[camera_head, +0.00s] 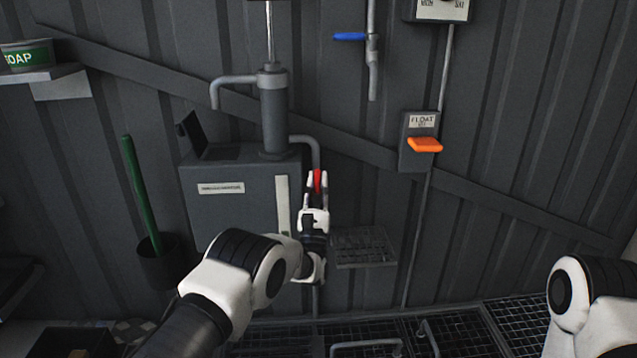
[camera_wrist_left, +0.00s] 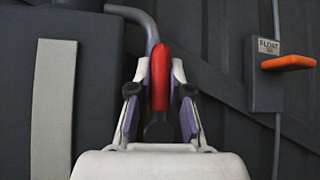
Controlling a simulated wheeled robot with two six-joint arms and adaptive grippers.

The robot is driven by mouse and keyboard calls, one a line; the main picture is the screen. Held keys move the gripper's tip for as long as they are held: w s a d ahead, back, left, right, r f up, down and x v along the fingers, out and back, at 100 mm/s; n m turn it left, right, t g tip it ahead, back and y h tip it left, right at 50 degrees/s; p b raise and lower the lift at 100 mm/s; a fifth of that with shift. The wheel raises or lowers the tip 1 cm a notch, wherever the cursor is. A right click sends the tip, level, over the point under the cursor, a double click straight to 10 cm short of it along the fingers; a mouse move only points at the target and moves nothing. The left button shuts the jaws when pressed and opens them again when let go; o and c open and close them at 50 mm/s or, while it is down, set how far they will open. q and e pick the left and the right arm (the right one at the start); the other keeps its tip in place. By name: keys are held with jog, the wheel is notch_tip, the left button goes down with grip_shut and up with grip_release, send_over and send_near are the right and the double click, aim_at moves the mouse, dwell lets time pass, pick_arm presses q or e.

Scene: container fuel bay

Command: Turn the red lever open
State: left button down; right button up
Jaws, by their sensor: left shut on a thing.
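The red lever (camera_head: 318,178) is at the pipe on the right side of the grey tank, low on the wall. In the left wrist view the red lever (camera_wrist_left: 160,78) stands upright between the two fingers. My left gripper (camera_head: 317,187) is shut on the red lever; its fingers lie on either side of it in the left wrist view (camera_wrist_left: 158,100). The lower part of the lever and its pivot are partly hidden by the gripper. My right arm shows at the lower right, but its gripper is out of view.
The grey tank (camera_head: 240,210) with a hand pump (camera_head: 273,115) stands left of the lever. A wire shelf (camera_head: 363,247) sits just right of my gripper. An orange float switch (camera_head: 425,145) and a blue-handled pipe valve (camera_head: 349,37) are on the wall. A green-handled brush (camera_head: 140,190) is left.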

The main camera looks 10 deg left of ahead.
pick_arm(q)
jog(key=shift+a+r, duration=0.1)
jog(key=shift+r, duration=0.05)
jog(key=c, duration=1.1)
grip_release()
